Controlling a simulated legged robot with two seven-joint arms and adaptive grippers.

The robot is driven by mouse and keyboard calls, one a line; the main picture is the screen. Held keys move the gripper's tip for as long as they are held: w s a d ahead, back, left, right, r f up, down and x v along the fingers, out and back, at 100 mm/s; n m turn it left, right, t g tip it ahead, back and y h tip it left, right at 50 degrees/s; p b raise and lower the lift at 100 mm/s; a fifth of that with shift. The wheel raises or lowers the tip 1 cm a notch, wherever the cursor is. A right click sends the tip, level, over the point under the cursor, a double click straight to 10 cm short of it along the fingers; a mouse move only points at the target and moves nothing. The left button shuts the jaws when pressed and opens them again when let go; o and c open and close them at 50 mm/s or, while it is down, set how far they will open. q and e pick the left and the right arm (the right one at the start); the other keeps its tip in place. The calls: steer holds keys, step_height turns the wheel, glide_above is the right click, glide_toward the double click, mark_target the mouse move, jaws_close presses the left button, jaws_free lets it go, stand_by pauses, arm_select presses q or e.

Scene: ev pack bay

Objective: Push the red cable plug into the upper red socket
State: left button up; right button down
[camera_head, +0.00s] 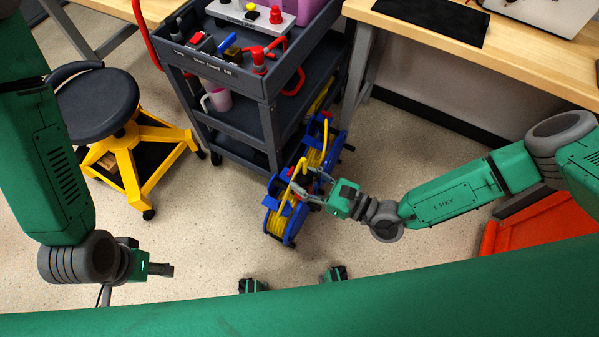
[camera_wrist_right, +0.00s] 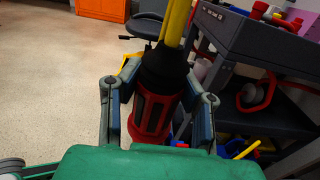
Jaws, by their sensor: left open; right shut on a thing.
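The red cable plug (camera_wrist_right: 152,112), red with a black collar, sits between the fingers of my right gripper (camera_wrist_right: 160,94) in the right wrist view. A yellow cable (camera_wrist_right: 177,22) runs up from its black end. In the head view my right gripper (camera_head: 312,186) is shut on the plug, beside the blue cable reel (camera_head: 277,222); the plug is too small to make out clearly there. My left gripper (camera_head: 158,270) is open and empty over the floor at lower left, seen from the side. I cannot make out the upper red socket in either view.
A dark cart (camera_head: 232,118) stands behind the reel, with red and blue parts on its top and a pink mug (camera_head: 219,99) below. A stool (camera_head: 118,120) with yellow legs is at left. A wooden workbench (camera_head: 480,55) is at upper right. Floor at centre left is clear.

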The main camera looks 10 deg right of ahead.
steer(key=s+d+r+p, duration=0.3)
steer(key=r+p, duration=0.2)
steer(key=r, duration=0.4)
steer(key=s+d+r+p, duration=0.3)
steer(key=r+p, duration=0.3)
steer(key=r, duration=0.4)
steer(key=s+d+r+p, duration=0.3)
steer(key=s+r+p, duration=0.2)
steer(key=r, duration=0.4)
steer(key=shift+r+p, duration=0.2)
steer(key=shift+p, duration=0.2)
stand_by(0.7)
steer(key=shift+s, duration=0.1)
